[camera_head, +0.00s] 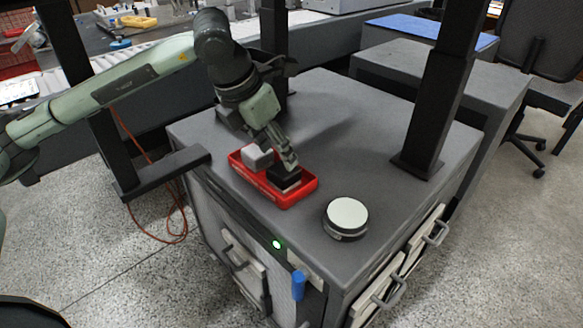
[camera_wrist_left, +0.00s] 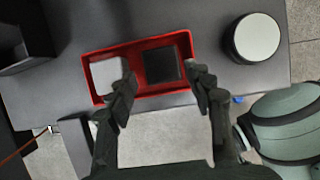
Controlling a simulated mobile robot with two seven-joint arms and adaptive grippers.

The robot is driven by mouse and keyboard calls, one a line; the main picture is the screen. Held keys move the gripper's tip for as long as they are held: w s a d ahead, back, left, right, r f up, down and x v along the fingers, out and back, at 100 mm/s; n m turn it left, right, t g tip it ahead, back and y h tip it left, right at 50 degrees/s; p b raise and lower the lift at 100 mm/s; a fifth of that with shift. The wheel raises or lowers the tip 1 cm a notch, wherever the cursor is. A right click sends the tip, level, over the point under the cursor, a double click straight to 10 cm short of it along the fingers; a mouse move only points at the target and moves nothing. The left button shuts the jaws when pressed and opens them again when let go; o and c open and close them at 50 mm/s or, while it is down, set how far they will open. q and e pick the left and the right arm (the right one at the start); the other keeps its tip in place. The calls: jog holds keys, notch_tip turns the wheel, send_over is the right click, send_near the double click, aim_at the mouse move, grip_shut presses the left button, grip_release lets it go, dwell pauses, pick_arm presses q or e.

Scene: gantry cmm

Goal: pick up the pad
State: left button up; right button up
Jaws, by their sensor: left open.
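A red tray (camera_head: 297,202) lies on the grey cabinet top near its front edge; its rim also shows in the left wrist view (camera_wrist_left: 140,96). A dark square block, which looks like the pad (camera_head: 284,179), sits in the tray's right part, and in the left wrist view (camera_wrist_left: 161,65) it is in the right compartment. A light grey block (camera_head: 257,157) sits in the left part, also in the left wrist view (camera_wrist_left: 106,73). My left gripper (camera_head: 281,157) is open above the tray, its fingers apart in the left wrist view (camera_wrist_left: 162,86). My right gripper is out of view.
A round puck with a pale top (camera_head: 346,216) stands right of the tray. Black uprights (camera_head: 445,90) rise from the cabinet top (camera_head: 350,130). A blue handle (camera_head: 298,285) and drawer pulls stick out at the front. The rear right top is clear.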

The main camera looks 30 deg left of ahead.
aim_at(283, 168)
pick_arm(q)
jog(key=x, duration=0.5)
jog(key=shift+s+f, duration=0.15)
jog(key=shift+f, duration=0.3)
jog(key=shift+d+f, duration=0.1)
jog(key=shift+f, duration=0.3)
jog(key=shift+w, duration=0.2)
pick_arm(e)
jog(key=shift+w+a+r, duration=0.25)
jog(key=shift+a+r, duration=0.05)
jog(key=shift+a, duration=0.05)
pick_arm(q)
jog(key=c, duration=0.8)
jog(key=shift+r, duration=0.15)
